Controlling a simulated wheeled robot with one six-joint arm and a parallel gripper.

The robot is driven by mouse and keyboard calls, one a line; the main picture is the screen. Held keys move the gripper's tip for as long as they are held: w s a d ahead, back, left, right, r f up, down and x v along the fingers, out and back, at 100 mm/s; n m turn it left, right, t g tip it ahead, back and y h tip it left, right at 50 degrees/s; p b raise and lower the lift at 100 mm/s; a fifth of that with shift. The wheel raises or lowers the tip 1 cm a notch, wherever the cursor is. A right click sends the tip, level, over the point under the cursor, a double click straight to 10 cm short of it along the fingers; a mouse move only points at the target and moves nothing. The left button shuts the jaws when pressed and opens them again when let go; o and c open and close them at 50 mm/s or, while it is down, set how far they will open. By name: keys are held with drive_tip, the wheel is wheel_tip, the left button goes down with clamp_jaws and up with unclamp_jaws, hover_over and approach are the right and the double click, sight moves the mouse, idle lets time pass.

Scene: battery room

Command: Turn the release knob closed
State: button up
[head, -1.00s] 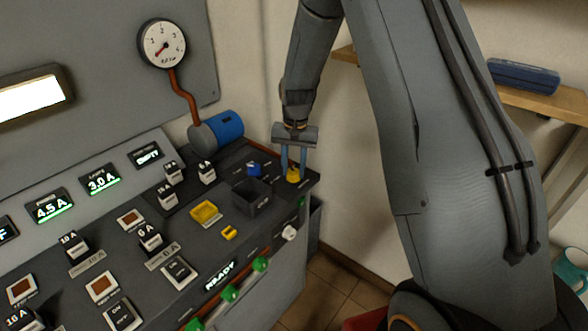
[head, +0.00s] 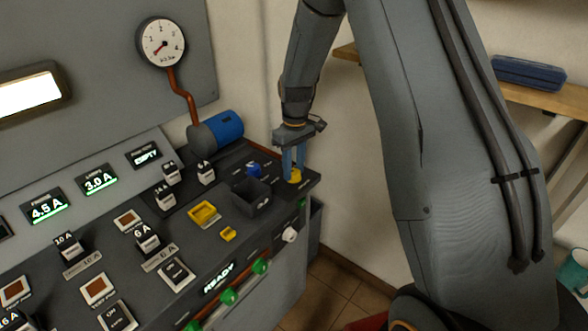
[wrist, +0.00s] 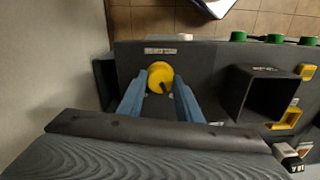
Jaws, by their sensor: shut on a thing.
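The yellow release knob (head: 294,176) sits at the right end of the dark console top. It also shows in the wrist view (wrist: 160,75), round, with a small dark mark near its lower edge. My gripper (head: 293,172) points down over the knob, its two blue fingers on either side of it. In the wrist view my gripper (wrist: 160,88) is shut on the knob. The fingers hide part of the knob in the head view.
A dark open bin (head: 252,197) stands just left of the knob. A blue knob (head: 253,169) is behind the bin. A blue cylinder (head: 224,126) and a gauge (head: 161,42) are at the back. Yellow parts (head: 204,212) and green buttons (head: 260,266) lie nearer.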

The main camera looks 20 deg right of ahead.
sight(294, 170)
drive_tip(key=shift+n, duration=1.9)
drive_tip(key=shift+r, duration=0.1)
drive_tip(key=o, duration=1)
drive_tip(key=shift+o, duration=0.2)
wheel_tip(294, 170, up, 8)
drive_tip(key=shift+w+f+b, duration=0.1)
drive_tip(key=shift+f+b, duration=0.05)
drive_tip(key=shift+b, duration=1.1)
